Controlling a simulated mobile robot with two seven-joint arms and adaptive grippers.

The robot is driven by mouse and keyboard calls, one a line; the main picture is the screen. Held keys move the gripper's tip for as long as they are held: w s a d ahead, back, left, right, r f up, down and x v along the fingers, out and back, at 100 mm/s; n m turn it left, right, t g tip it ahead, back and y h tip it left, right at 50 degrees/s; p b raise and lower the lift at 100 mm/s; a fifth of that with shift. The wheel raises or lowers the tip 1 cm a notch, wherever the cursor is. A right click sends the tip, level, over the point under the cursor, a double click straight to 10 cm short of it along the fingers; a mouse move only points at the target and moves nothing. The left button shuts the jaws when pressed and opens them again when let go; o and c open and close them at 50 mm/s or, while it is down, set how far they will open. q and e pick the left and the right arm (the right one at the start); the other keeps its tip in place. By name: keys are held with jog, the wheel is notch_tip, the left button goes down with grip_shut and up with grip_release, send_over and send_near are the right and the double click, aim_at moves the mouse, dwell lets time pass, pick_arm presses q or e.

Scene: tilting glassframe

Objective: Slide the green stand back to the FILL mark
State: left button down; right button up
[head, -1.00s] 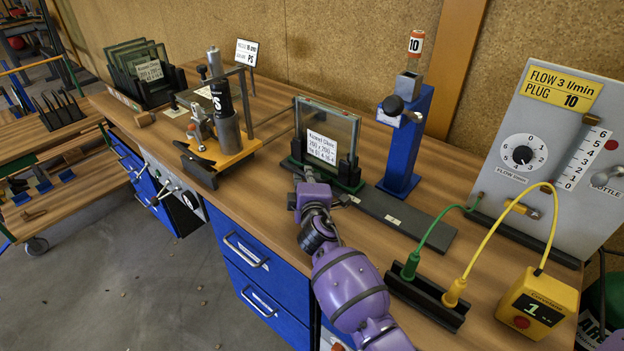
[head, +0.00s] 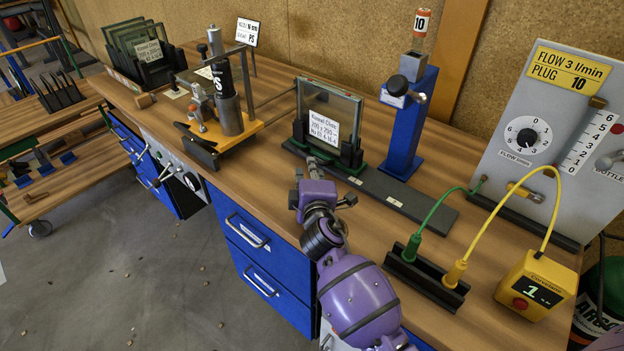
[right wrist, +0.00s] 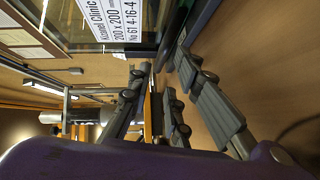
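The green stand (head: 359,173) has black uprights and holds an upright glass pane (head: 345,104) with a white label. It sits toward the left end of a dark rail (head: 425,207) on the bench. Small pale marks lie on the rail to the right of the stand; I cannot read which is FILL. My right gripper (head: 312,163) is at the front edge of the stand, and I cannot tell if it touches. In the right wrist view its fingers (right wrist: 165,62) are apart with nothing between them, near the labelled pane. My left gripper is not in view.
A blue post (head: 405,130) stands behind the rail. A black block (head: 428,277) with green and yellow plugs, a yellow meter (head: 538,288) and a grey flow panel (head: 550,120) are at the right. A clamp fixture (head: 225,135) stands left.

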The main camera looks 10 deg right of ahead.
jog(key=shift+s+a+r, duration=0.1)
jog(key=shift+s+r, duration=0.05)
jog(key=shift+s, duration=0.7)
jog(key=shift+s+a+r, duration=0.1)
jog(key=shift+s+a, duration=0.05)
jog(key=shift+s, duration=0.75)
jog(key=shift+s+a+r, duration=0.1)
jog(key=shift+s+r, duration=0.05)
jog(key=shift+s, duration=0.7)
